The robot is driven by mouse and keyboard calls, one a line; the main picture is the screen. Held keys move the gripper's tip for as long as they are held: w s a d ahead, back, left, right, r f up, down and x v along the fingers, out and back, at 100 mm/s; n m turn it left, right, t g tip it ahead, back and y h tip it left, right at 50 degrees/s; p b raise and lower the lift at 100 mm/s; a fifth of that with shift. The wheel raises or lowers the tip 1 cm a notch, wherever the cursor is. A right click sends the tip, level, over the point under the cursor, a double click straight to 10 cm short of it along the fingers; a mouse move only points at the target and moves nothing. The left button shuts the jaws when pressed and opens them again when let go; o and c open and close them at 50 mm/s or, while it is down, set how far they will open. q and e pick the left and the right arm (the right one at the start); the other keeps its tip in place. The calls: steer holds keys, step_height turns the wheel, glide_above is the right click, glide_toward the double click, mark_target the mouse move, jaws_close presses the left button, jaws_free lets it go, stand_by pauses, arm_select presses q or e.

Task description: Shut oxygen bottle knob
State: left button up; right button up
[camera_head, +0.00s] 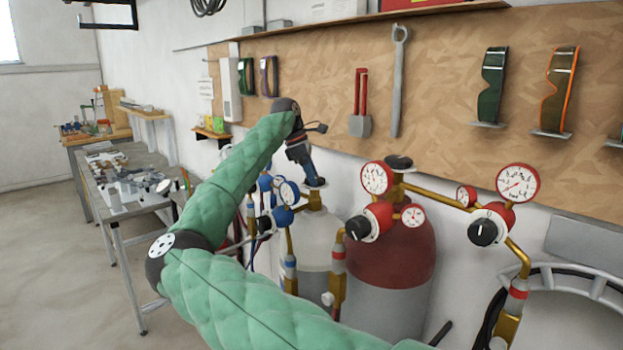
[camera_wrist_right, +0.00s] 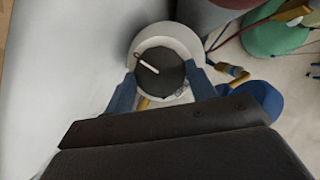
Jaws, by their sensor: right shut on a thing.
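The white-grey oxygen bottle (camera_head: 318,235) stands behind my forearm in the head view, with blue regulator parts beside it. Its dark round knob (camera_head: 315,183) is on top, partly hidden by my gripper. In the right wrist view the knob (camera_wrist_right: 160,72) is a dark disc with a light bar across it, above the pale bottle top (camera_wrist_right: 142,42). My right gripper (camera_head: 309,177) points down onto the knob. Its two blue fingers (camera_wrist_right: 162,88) sit on either side of the knob and are shut on it. My left gripper is not in view.
A red-topped bottle (camera_head: 395,255) with red gauges and brass pipes stands close on the right. A blue gauge (camera_head: 288,192) is just beside my forearm. A wooden tool board (camera_head: 440,110) is behind. A cluttered metal table (camera_head: 125,185) stands at left, with bare floor around it.

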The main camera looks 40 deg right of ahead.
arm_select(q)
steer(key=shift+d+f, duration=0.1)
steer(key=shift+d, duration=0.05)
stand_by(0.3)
arm_select(e)
steer(key=o, duration=1)
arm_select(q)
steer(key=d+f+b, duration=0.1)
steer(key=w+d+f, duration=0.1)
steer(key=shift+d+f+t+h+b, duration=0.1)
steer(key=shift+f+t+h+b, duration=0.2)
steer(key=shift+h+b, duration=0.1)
arm_select(e)
steer(key=v, duration=0.8)
steer(key=shift+d, duration=0.1)
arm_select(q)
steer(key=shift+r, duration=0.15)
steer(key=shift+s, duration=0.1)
arm_select(e)
steer(key=shift+f, duration=0.15)
